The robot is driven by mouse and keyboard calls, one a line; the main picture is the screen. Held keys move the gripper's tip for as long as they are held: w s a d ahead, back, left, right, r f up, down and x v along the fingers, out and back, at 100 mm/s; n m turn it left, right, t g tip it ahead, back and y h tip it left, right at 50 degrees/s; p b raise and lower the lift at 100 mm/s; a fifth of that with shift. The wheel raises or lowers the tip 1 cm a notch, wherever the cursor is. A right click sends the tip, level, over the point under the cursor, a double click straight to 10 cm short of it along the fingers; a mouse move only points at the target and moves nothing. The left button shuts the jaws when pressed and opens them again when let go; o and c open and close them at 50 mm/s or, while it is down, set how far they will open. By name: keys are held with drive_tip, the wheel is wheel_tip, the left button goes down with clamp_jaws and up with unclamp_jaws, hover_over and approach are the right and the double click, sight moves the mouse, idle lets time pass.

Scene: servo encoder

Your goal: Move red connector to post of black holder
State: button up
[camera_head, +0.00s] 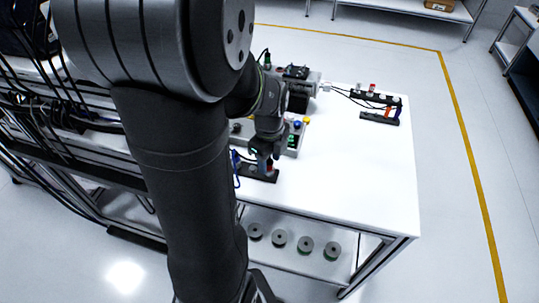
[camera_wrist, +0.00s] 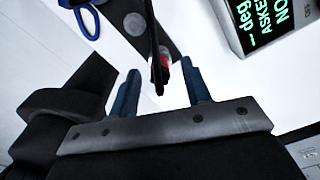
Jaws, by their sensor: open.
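The red connector (camera_wrist: 165,68) shows in the wrist view between my two blue fingertips, partly covered by a black cable or strip. My gripper (camera_wrist: 160,78) is open, one finger on each side of the connector, with visible gaps. In the head view my gripper (camera_head: 262,164) is low over a small black holder (camera_head: 258,174) near the table's front edge. A bit of red (camera_head: 270,165) shows beside the fingers there. The black holder also shows in the wrist view (camera_wrist: 150,38), with a round grey spot on it. Whether the connector sits in the holder is hidden.
A box with a green-text display (camera_wrist: 268,25) is at the upper right of the wrist view. A blue cable loop (camera_wrist: 88,22) is at upper left. Another black holder with coloured parts (camera_head: 380,118) stands farther back. The white table (camera_head: 350,180) is clear at right.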

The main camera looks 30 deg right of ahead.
wheel_tip(320, 180, up, 18)
drive_tip(key=shift+f, duration=0.25)
idle(0.4)
wheel_tip(320, 180, down, 18)
drive_tip(key=shift+r, duration=0.4)
idle(0.4)
